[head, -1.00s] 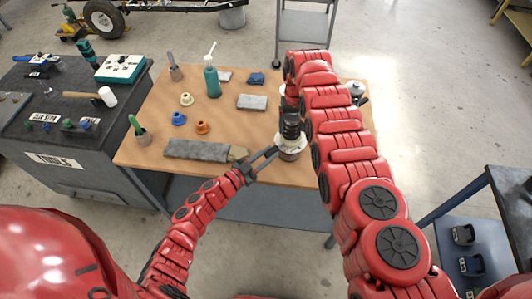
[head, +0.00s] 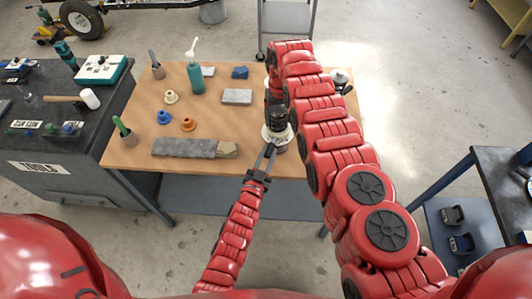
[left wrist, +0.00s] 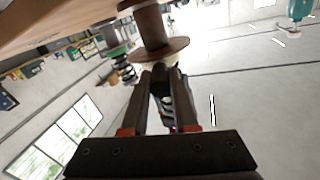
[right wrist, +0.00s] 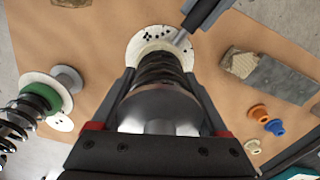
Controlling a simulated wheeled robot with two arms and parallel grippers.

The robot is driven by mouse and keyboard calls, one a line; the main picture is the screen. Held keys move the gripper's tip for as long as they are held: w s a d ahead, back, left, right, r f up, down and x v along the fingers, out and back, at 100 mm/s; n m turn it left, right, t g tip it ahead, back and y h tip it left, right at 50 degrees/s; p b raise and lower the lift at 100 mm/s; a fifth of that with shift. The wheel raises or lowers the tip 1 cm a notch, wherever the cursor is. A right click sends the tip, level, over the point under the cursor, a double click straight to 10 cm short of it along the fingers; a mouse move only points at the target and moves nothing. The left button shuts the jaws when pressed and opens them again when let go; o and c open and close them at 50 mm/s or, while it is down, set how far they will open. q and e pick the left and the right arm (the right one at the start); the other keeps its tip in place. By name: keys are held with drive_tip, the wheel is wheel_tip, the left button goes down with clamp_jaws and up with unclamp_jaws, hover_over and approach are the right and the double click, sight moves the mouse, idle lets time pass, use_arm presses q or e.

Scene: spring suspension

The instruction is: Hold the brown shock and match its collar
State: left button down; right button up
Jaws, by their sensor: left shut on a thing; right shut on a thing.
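The shock (head: 277,117) stands upright near the table's front edge. It has a black spring (right wrist: 158,70), a silver top (right wrist: 160,110) and a cream collar (right wrist: 155,47) low down, over a white disc. A brown spool-shaped stand (left wrist: 152,25) is under it in the left wrist view. My right gripper (right wrist: 165,92) is shut on the shock's upper part from above; its arm hides much of it in the head view. My left gripper (head: 270,147) reaches in from the front, shut at the cream collar; its fingertip touches there in the right wrist view.
Loose cream (head: 171,97), blue (head: 164,117) and orange (head: 188,124) collars lie on the table's left half. A grey block with a tan end (head: 195,148) lies near the front edge. Another shock with a green collar (right wrist: 60,98) stands close by. A teal bottle (head: 196,78) stands behind.

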idle(0.3)
use_arm(q)
drive_tip(key=c, duration=0.7)
unclamp_jaws()
drive_tip(key=v, duration=1.2)
use_arm(e)
drive_tip(key=shift+a, duration=0.1)
drive_tip(key=o, duration=1.4)
drive_tip(key=shift+r, duration=0.1)
